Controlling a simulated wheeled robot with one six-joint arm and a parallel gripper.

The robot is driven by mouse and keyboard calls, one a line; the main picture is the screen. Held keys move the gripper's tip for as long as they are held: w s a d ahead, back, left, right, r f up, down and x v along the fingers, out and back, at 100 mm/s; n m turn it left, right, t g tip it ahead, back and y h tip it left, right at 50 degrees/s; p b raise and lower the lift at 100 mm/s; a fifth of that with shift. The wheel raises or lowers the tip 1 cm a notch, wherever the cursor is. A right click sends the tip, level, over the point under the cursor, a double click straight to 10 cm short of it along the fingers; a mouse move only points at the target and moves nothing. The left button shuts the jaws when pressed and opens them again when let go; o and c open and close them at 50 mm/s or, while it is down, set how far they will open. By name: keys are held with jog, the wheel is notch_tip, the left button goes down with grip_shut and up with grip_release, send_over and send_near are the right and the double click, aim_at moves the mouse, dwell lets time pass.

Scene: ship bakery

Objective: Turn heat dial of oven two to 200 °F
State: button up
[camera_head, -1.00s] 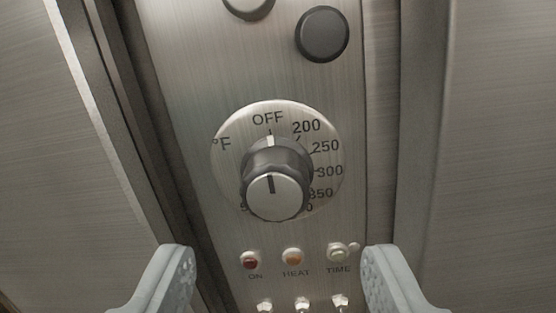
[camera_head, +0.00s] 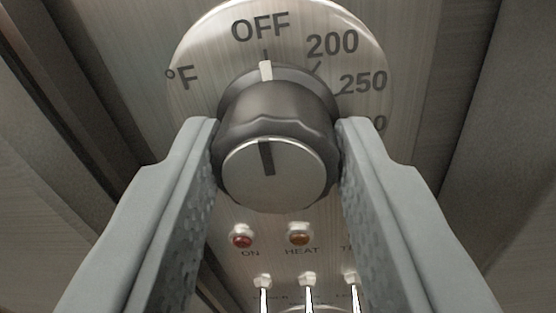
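The heat dial (camera_head: 278,125) is a dark round knob with a silver face, in the middle of the view. Its white mark points at OFF on the round scale plate (camera_head: 205,50); the 200 mark is just to the right of OFF. My gripper (camera_head: 277,145) has its two grey fingers on the left and right sides of the knob, very close to it. I cannot tell whether both fingers touch it. The lower right of the scale is hidden behind the right finger and the knob.
Below the dial are a red ON light (camera_head: 242,236) and an orange HEAT light (camera_head: 300,234). Several metal toggle switches stand under them, between my fingers. The steel panel has vertical seams on both sides.

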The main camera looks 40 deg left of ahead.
jog(key=shift+c, duration=1)
jog(key=shift+m, duration=0.3)
jog(key=m, duration=0.3)
jog(key=shift+m, duration=2.1)
jog(key=o, duration=1)
